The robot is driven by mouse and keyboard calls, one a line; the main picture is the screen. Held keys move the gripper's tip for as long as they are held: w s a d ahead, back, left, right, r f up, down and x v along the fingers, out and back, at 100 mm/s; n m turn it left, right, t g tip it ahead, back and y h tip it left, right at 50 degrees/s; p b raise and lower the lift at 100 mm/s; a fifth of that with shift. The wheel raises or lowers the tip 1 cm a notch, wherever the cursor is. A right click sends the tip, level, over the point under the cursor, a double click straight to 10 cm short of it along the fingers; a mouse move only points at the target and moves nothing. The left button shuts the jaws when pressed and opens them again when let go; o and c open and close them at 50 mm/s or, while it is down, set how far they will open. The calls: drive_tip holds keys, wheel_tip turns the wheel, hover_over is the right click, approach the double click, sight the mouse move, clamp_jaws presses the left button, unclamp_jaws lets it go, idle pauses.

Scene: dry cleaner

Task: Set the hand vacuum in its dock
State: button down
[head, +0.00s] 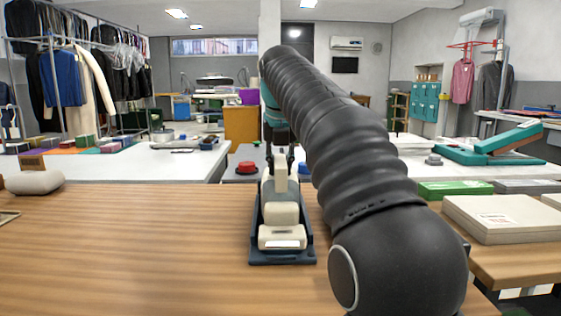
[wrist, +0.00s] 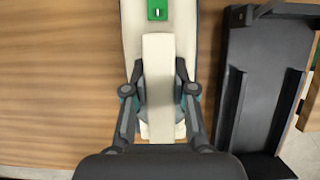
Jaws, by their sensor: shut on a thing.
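The cream hand vacuum (head: 281,213) is in the head view, lined up lengthwise with a dark navy dock (head: 256,248) on the wooden table. The dock's walls and front lip show around it. I cannot tell whether the vacuum rests fully on the dock's floor. My gripper (head: 280,155) is at the vacuum's far end, above the dock. In the wrist view my gripper (wrist: 160,95) is shut on the pale raised handle of the hand vacuum (wrist: 158,60), one finger on each side. A green patch shows on its body. My gripper hides the lower end.
A dark, empty tray-like holder (wrist: 265,75) stands to the right in the wrist view, apart from the vacuum. Pale boxes (head: 495,218) and a green box (head: 455,189) lie right of my arm.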

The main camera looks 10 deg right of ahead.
drive_tip(key=shift+f, duration=0.35)
idle(0.8)
drive_tip(key=c, duration=0.9)
unclamp_jaws()
drive_tip(key=shift+o, duration=0.2)
drive_tip(key=shift+f, duration=0.1)
